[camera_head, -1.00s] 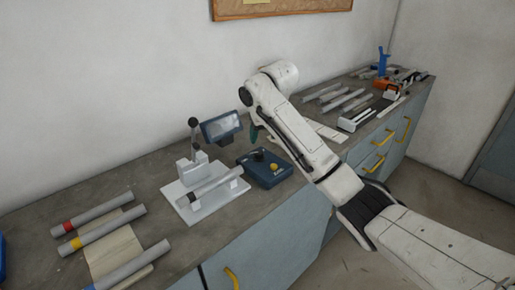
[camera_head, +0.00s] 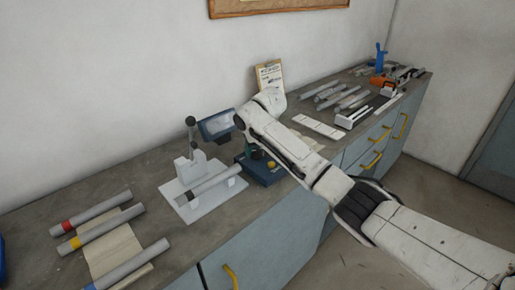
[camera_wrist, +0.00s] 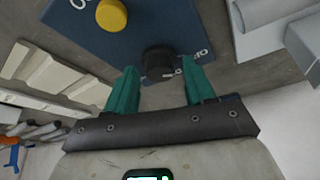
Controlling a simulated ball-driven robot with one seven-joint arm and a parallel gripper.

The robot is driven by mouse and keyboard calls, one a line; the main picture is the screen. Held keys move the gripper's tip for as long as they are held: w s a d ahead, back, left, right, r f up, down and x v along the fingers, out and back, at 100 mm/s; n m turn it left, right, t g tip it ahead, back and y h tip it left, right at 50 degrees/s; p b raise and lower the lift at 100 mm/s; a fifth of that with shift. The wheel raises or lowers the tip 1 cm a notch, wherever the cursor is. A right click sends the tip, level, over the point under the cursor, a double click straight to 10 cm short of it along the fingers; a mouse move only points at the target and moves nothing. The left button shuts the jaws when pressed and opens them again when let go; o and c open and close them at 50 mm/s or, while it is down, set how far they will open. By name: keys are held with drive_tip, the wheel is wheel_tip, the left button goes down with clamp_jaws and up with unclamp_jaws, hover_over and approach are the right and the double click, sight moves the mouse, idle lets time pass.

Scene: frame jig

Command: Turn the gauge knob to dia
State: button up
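The gauge is a dark blue box (camera_head: 265,176) on the bench, with a screen (camera_head: 217,126) beside it. In the wrist view the blue face (camera_wrist: 140,38) shows a round black knob (camera_wrist: 158,60) and a yellow button (camera_wrist: 111,15). White lettering near the knob is only partly readable, so its setting cannot be told. My gripper (camera_wrist: 160,68) is open, its teal fingertips on either side of the knob with a gap at each side. I cannot tell how far the fingers reach down around it. In the head view my arm hides most of the gripper.
A white jig (camera_head: 202,200) holding a grey tube stands left of the gauge. Several tubes with coloured bands (camera_head: 95,213) lie at the left. More tubes (camera_head: 340,97) and tools lie at the back right. A clipboard (camera_head: 270,76) leans on the wall.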

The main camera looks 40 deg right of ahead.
drive_tip(key=c, duration=0.9)
drive_tip(key=shift+a, duration=0.1)
drive_tip(key=shift+a+m+h+p, duration=0.15)
drive_tip(key=shift+m+h+p, duration=0.25)
drive_tip(key=shift+m+p, duration=0.6)
drive_tip(key=m, duration=0.2)
drive_tip(key=m+g+h, duration=0.1)
drive_tip(key=shift+w+a+m, duration=0.1)
drive_tip(key=shift+w+m, duration=0.1)
drive_tip(key=shift+m, duration=0.2)
drive_tip(key=m+g+b, duration=0.1)
drive_tip(key=m, duration=0.1)
drive_tip(key=shift+f+m+h, duration=0.15)
drive_tip(key=shift+m+h, duration=0.15)
drive_tip(key=shift+w+m+g+b, duration=0.15)
drive_tip(key=shift+m+g+b, duration=0.45)
drive_tip(key=shift+m+b, duration=0.75)
drive_tip(key=shift+m+h, duration=0.3)
drive_tip(key=shift+m, duration=0.05)
